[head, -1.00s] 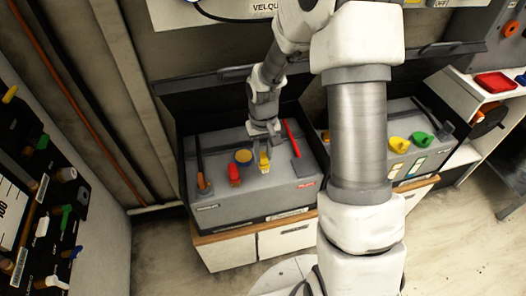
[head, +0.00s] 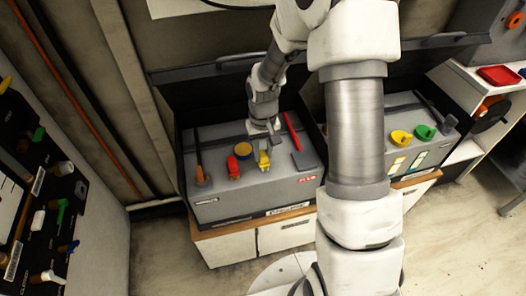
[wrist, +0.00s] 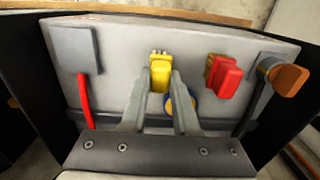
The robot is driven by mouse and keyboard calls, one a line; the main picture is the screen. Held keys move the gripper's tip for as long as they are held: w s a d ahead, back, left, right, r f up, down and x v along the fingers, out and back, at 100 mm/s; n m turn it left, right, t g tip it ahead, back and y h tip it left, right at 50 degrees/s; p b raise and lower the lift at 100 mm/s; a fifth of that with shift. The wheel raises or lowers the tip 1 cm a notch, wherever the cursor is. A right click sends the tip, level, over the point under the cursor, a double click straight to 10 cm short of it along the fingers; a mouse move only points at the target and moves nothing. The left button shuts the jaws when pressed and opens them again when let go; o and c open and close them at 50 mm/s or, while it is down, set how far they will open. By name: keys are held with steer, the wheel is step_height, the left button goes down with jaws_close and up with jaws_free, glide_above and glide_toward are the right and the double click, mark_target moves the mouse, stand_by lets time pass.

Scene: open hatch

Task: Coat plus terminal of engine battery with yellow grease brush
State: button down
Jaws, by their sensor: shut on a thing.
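The yellow blocky piece (head: 264,160), which I take for the yellow grease brush, is on top of the left grey battery-like box (head: 250,196). My gripper (head: 265,148) reaches down to it from behind. In the wrist view my fingers (wrist: 161,88) lie along both sides of the yellow piece (wrist: 160,72), shut on it. I cannot tell whether it is lifted. A red blocky piece (head: 233,168) stands to its left, perhaps a terminal cover; no plus mark is readable. A round yellow-topped blue pot (head: 243,152) sits behind, partly hidden by a finger in the wrist view.
A brown-handled piece (head: 200,174) stands at the box's left, and a red rod (head: 291,130) and grey pad (head: 304,160) at its right. Another box with yellow (head: 401,138) and green (head: 425,132) pieces stands right, beyond my arm. A tool panel (head: 45,190) is at left.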

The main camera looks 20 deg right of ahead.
mark_target(263, 154)
steer(key=shift+f, duration=0.25)
steer(key=c, duration=0.6)
jaws_free()
steer(key=shift+r, duration=0.1)
step_height(263, 154, up, 12)
steer(key=p, duration=0.2)
steer(key=shift+p, duration=0.4)
